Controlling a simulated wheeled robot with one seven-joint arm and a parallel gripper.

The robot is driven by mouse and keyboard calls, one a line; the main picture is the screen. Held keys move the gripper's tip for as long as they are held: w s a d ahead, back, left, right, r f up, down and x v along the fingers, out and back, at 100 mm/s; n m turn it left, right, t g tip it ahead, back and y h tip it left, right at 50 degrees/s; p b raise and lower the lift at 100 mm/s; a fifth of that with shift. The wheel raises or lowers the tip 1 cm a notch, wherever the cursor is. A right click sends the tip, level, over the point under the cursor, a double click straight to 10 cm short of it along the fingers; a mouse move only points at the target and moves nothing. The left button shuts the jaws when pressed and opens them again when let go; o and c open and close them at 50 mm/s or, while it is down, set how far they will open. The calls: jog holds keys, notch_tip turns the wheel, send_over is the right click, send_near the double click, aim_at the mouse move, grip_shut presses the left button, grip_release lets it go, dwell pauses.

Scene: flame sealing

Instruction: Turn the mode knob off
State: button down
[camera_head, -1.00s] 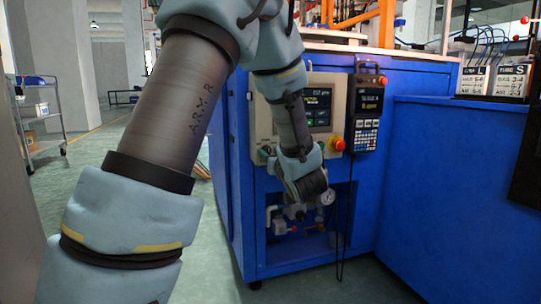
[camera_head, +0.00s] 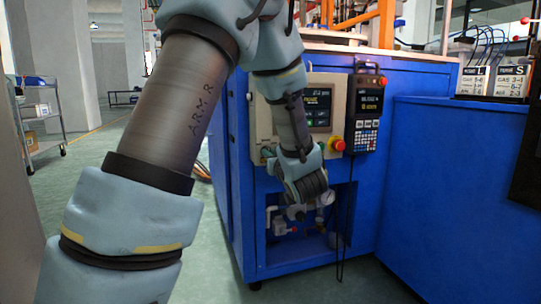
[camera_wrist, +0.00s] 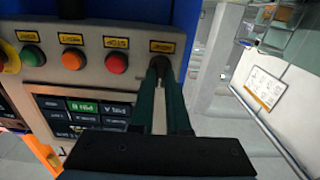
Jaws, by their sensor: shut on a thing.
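The dark mode knob (camera_wrist: 161,61) sits at the end of the panel's control row in the wrist view, beside a yellow label (camera_wrist: 162,46). My gripper (camera_wrist: 159,75) has its two green fingers closed around the knob, and they cover part of it. The knob's pointer and exact setting cannot be read. In the head view my wrist is in front of the control panel (camera_head: 327,90), and my fingertips and the knob cannot be made out clearly.
Red (camera_wrist: 116,63), orange (camera_wrist: 73,60) and green (camera_wrist: 32,55) buttons line the panel near the knob. A red emergency button (camera_head: 338,145) and a handheld pendant (camera_head: 367,110) are on the blue cabinet (camera_head: 420,190). A pressure gauge (camera_head: 327,198) and piping sit below.

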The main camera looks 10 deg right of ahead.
jog(key=n+b, duration=0.5)
jog(key=n, duration=0.3)
jog(key=shift+a+f+n, duration=0.1)
jog(key=shift+n, duration=0.2)
jog(key=shift+b, duration=0.3)
dwell(0.3)
jog(key=c, duration=0.9)
grip_release()
jog(key=shift+s, duration=0.15)
